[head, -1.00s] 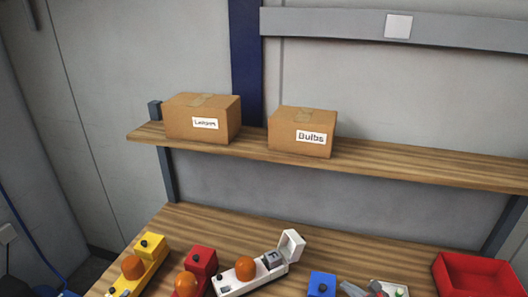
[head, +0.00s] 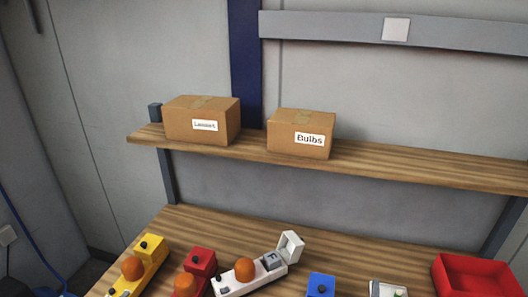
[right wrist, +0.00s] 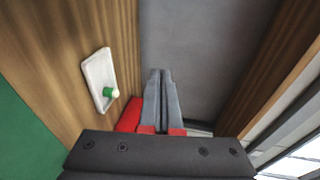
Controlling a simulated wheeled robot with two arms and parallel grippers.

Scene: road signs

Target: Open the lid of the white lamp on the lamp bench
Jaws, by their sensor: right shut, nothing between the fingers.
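The white lamp (head: 234,285) lies on the wooden lamp bench (head: 215,222), with an orange dome on its body. Its white lid (head: 290,247) stands raised at the right end, so the grey compartment (head: 271,261) beneath is exposed. The lamp's lower left end is near the picture's bottom edge. My right gripper (right wrist: 160,73) shows in the right wrist view with its two grey fingers together and empty. It is apart from the lamp, which is not in that view. My left gripper is in neither view.
A yellow lamp (head: 150,262) and a red lamp (head: 203,262) lie left of the white one. To its right are a blue block-like part (head: 321,284), a white tray with a green-based bulb (right wrist: 98,80) and a red bin (head: 478,262). Cardboard boxes (head: 300,145) stand on the shelf above.

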